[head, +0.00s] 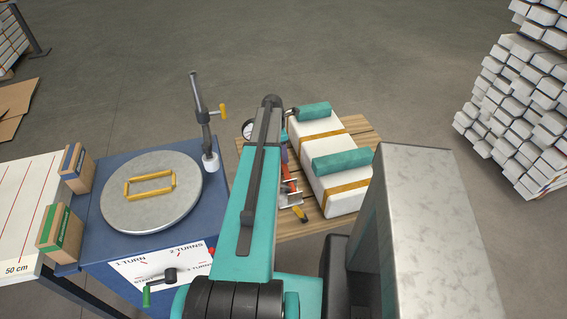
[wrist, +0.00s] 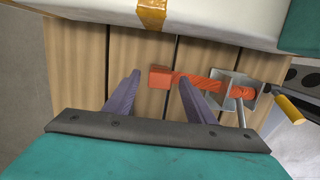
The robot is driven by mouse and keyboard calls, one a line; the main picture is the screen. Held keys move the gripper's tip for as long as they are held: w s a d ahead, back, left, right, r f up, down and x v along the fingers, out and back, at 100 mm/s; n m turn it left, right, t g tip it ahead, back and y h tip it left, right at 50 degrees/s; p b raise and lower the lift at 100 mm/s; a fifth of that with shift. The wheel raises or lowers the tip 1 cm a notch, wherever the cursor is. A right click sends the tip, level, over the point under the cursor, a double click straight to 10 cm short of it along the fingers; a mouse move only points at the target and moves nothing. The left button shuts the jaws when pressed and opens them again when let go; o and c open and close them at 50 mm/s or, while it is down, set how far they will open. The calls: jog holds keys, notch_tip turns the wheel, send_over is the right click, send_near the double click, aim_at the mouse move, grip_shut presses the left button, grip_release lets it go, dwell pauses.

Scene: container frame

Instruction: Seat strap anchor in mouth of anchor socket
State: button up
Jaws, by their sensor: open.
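The strap anchor, an orange-red block (wrist: 161,78), lies over the wooden slats in the wrist view. An orange strap (wrist: 200,84) runs right from it to a metal bracket (wrist: 238,92) holding an orange roll, with a yellow-handled crank (wrist: 287,108). My gripper (wrist: 159,76) is open. Its two purple-grey fingers stand apart, one on each side of the block's image; I cannot tell whether they touch it. In the head view the red strap (head: 291,185) and bracket show partly beside my arm, which hides the gripper's surroundings. I cannot make out the anchor socket.
A white box (head: 320,148) with yellow bands and teal pads stands on the wooden pallet (head: 365,131), close beyond the strap. Left is a blue table (head: 204,240) with a grey turntable (head: 122,206) and an upright post (head: 203,118). White stacks stand far right.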

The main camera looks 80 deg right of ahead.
jog(key=shift+s+d+f+p, duration=0.1)
jog(key=shift+s+f+p, duration=0.1)
jog(key=shift+f, duration=0.5)
jog(key=shift+s+f+p, duration=0.1)
jog(key=shift+f+p, duration=0.1)
jog(key=shift+f, duration=0.5)
jog(key=shift+w, duration=0.1)
grip_shut()
